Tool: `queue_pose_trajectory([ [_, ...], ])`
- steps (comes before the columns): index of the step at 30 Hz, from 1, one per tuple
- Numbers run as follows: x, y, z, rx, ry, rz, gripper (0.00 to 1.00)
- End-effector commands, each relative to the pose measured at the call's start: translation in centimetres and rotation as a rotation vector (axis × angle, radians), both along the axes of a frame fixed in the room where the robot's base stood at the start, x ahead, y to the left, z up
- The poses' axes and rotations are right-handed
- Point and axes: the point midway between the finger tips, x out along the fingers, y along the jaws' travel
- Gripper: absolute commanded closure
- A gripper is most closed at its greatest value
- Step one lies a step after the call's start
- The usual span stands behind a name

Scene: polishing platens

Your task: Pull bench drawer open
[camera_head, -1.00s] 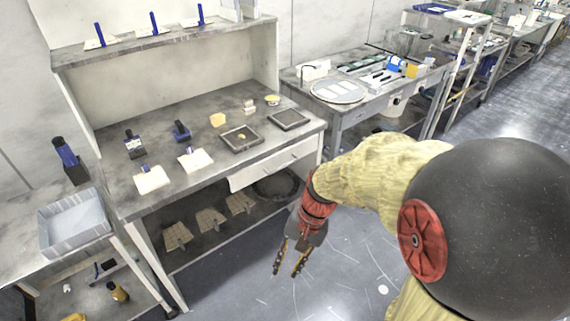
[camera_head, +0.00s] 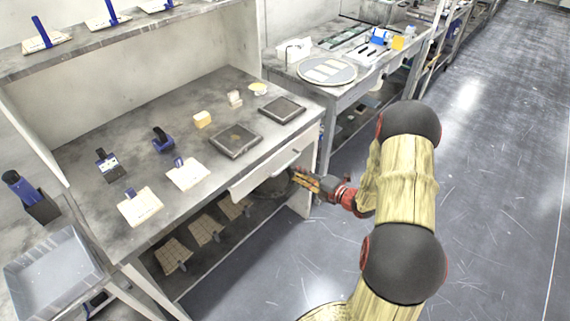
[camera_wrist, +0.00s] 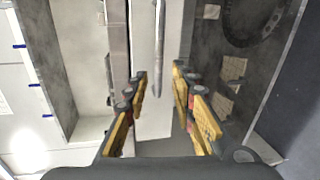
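The bench drawer (camera_head: 262,176) has a white front under the right part of the grey bench top. It looks shut, about flush with the bench edge. In the wrist view the drawer front (camera_wrist: 144,60) runs up and down, and a thin grey bar handle (camera_wrist: 161,45) stands in front of it. My gripper (camera_head: 298,177) is in front of and slightly below the drawer's right half. The wrist view shows my gripper (camera_wrist: 160,74) open, its yellow-padded fingers on either side of the handle's line. Whether they touch the handle I cannot tell.
The bench top (camera_head: 100,170) carries two dark square plates (camera_head: 236,141), white pads and blue-handled tools. A lower shelf with tan tiles (camera_head: 205,229) lies under the drawer. A side table (camera_head: 345,90) stands behind right. The floor on the right is clear.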

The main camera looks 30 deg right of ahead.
Motion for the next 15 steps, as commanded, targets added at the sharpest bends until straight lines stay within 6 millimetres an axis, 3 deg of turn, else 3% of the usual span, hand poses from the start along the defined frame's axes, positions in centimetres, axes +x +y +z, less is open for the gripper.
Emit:
queue_pose_trajectory([
  [7, 0.8, 0.4, -0.1, 0.086, 0.026, -0.013, 0.74],
  [15, 4.5, 1.9, -1.1, 0.083, 0.025, -0.010, 0.74],
])
